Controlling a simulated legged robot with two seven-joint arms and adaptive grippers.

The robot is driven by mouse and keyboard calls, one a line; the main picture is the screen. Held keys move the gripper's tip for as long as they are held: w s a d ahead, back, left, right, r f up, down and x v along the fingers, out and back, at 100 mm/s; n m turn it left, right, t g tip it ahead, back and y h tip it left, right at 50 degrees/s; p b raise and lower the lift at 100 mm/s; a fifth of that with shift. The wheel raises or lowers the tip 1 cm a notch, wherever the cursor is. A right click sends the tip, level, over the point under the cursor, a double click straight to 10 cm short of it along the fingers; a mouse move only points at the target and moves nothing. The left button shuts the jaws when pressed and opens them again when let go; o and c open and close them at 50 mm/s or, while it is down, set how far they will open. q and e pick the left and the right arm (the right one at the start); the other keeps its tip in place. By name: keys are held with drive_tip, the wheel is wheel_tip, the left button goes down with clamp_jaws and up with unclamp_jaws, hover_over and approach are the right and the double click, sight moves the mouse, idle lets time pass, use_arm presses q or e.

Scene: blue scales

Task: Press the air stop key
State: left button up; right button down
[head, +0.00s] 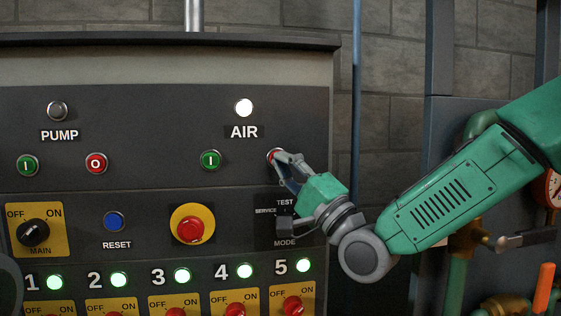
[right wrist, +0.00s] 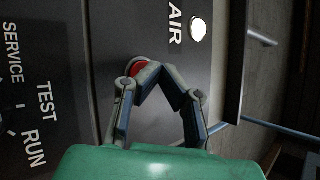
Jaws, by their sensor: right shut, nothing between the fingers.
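The red air stop key (head: 273,155) sits on the dark panel, right of the green air start key (head: 210,160) and below the lit white AIR lamp (head: 244,107). My right gripper (head: 280,158) is shut and empty, with its fingertips at the red key and partly covering it. In the right wrist view the closed fingertips (right wrist: 153,72) overlap the red key (right wrist: 140,66). I cannot tell whether they touch it or whether it is pushed in. My left gripper is not in view.
A red emergency button on a yellow ring (head: 189,229) and a blue RESET button (head: 114,221) are lower on the panel. Pipes and a valve with an orange handle (head: 543,290) are at the right. Numbered switches with lit green lamps line the bottom.

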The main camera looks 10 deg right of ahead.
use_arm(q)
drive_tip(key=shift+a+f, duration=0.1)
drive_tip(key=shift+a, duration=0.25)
use_arm(e)
drive_tip(key=shift+w+a, duration=0.2)
drive_tip(key=shift+a, duration=0.4)
drive_tip(key=shift+d, duration=0.1)
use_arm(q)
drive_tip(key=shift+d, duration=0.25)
use_arm(e)
drive_tip(key=shift+w+d, duration=0.15)
drive_tip(key=shift+d, duration=0.15)
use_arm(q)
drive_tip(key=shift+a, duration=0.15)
use_arm(e)
drive_tip(key=shift+w+a, duration=0.2)
drive_tip(key=shift+w, duration=0.05)
drive_tip(key=shift+s, duration=0.15)
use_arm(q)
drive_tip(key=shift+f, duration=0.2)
use_arm(e)
drive_tip(key=shift+s+d, duration=0.35)
drive_tip(key=shift+s, duration=0.3)
